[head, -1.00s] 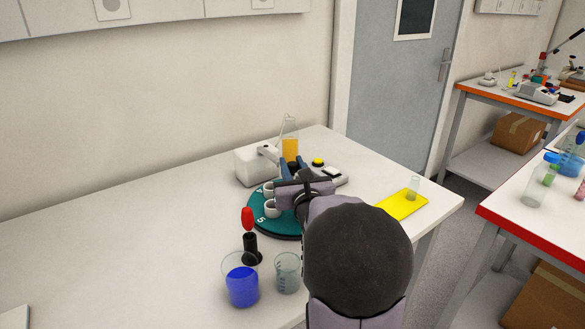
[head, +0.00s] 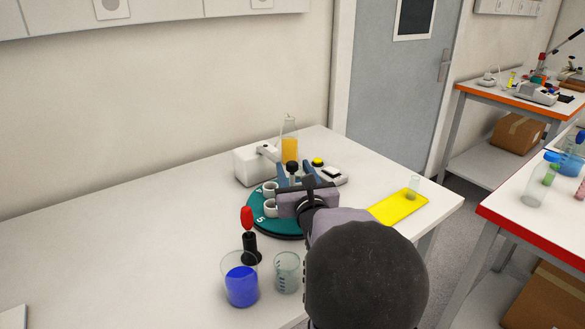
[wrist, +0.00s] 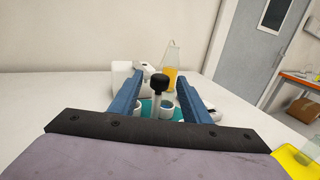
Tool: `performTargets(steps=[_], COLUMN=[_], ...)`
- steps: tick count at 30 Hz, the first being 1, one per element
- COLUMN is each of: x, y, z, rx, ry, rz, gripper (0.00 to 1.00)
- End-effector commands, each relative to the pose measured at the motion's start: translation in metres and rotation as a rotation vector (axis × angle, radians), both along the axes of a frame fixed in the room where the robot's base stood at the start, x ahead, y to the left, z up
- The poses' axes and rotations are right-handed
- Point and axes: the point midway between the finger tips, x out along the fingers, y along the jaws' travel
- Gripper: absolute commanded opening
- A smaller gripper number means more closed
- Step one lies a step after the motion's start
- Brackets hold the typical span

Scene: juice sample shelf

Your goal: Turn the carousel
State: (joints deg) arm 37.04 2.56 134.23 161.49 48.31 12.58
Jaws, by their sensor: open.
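The carousel (head: 262,228) is a teal round disc with white cup holders (head: 270,208) and pale markings, on the white table. In the wrist view, a small teal part of the carousel (wrist: 147,106) and white holders show between my fingers. My gripper (head: 296,172) is over the carousel's far right side, with its two blue fingers apart. A clear vial with a black cap (wrist: 158,82) stands between the open fingers in the wrist view, with a visible gap on each side. My gripper and arm hide much of the carousel's right side.
A white device (head: 253,166) and a flask of orange liquid (head: 289,147) stand behind. A yellow mat (head: 398,207) with a small glass lies right. A red-topped black stand (head: 248,235), a beaker of blue liquid (head: 241,283) and an empty beaker (head: 286,272) stand in front.

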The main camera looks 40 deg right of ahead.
Motion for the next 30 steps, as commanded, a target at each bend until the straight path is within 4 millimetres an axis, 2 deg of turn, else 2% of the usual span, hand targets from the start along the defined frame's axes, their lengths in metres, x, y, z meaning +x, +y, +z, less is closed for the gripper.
performTargets(steps=[3, 10, 23, 28, 29, 30], x=[-0.015, -0.035, -0.042, -0.042, -0.042, -0.042], y=[0.006, 0.015, 0.018, 0.017, 0.017, 0.017], z=[0.0, 0.0, 0.0, 0.006, 0.008, 0.013], rx=[-0.001, -0.001, 0.0, 0.0, 0.0, 0.0], ry=[-0.002, -0.002, 0.0, 0.0, 0.0, 0.0], rz=[-0.002, -0.001, -0.001, -0.001, -0.002, -0.002], gripper=[0.43, 0.43, 0.43, 0.05, 0.0, 0.0])
